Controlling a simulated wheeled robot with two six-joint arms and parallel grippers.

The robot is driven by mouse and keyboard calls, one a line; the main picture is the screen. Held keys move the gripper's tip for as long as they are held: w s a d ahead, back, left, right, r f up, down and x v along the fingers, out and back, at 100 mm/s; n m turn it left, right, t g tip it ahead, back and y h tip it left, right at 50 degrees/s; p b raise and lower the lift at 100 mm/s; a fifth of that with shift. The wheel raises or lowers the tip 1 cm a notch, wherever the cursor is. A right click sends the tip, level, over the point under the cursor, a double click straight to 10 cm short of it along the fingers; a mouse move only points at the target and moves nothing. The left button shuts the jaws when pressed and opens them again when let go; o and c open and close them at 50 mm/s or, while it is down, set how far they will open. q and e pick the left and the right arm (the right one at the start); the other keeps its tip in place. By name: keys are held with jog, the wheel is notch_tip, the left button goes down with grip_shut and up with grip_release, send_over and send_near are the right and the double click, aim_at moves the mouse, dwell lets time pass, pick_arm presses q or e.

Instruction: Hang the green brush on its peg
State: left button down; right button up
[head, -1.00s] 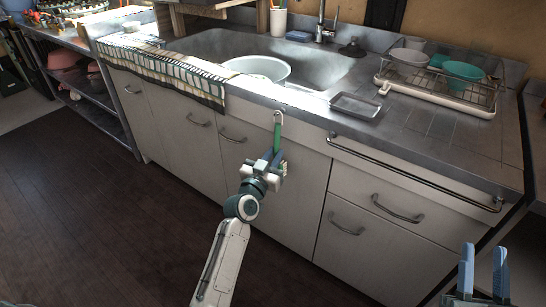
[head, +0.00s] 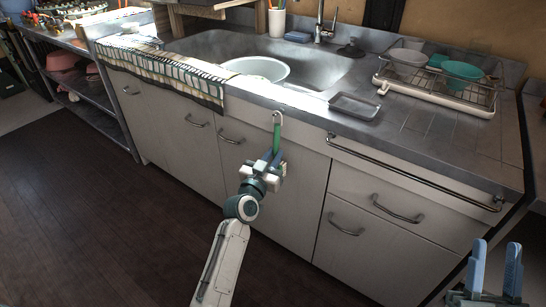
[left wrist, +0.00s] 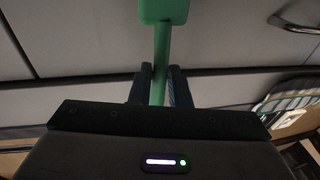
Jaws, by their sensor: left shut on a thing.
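My left gripper (head: 273,163) is shut on the green brush (head: 276,140) and holds it upright in front of the cabinet doors below the sink. A pale loop shape (head: 278,117) shows at the brush's top, close to the counter's front edge; I cannot tell whether it is part of the brush or the peg. In the left wrist view the green handle (left wrist: 160,52) passes between the fingers (left wrist: 160,85) and widens at the top edge. I cannot make out the peg clearly. My right gripper (head: 496,268) is open and empty at the lower right.
The steel counter (head: 300,112) has a sink with a white basin (head: 258,68), a striped towel (head: 170,72) over its edge, a small tray (head: 354,107) and a dish rack (head: 440,85). A rail (head: 415,174) runs along the right front. Floor at left is clear.

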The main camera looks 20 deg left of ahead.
pick_arm(q)
jog(key=c, duration=1.3)
grip_release()
